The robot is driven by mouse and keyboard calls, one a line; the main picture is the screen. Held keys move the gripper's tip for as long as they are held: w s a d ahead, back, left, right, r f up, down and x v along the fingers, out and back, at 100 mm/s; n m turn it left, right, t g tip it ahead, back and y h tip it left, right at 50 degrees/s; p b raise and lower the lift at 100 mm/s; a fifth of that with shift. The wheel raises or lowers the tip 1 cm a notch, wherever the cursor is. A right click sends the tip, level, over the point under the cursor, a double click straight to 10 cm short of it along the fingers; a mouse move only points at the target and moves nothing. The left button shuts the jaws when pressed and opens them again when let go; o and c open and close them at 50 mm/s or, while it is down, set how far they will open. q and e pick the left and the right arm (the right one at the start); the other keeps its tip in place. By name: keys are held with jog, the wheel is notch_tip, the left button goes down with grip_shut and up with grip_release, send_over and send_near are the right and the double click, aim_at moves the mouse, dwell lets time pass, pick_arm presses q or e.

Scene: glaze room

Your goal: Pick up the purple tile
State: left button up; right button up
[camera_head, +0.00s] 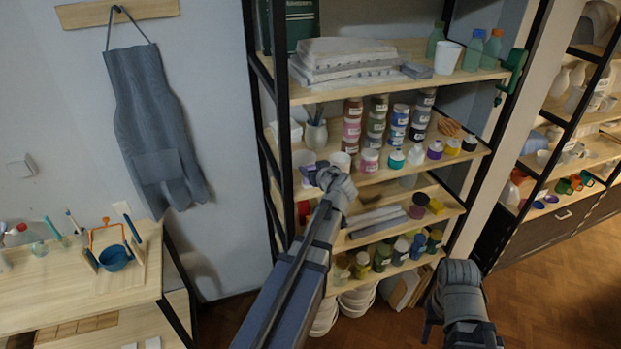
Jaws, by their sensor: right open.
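I cannot make out a purple tile for certain. A round purple item (420,199) sits on the third shelf of the rack, but its kind is too small to tell. My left gripper (313,177) reaches into the left part of the rack, at about the height of the jar shelf. Its fingers are small and partly hidden by its own wrist, so I cannot tell whether they hold anything. My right gripper (464,332) is low at the lower right, in front of the rack and apart from the shelves. It is open, and nothing shows in it.
Several glaze jars (370,160) crowd the second shelf; more jars (382,257) stand lower down. The floor (560,290) at right is clear.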

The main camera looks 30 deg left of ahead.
pick_arm(q)
grip_shut()
dwell(0.3)
jog(key=shift+r, duration=0.15)
dwell(0.4)
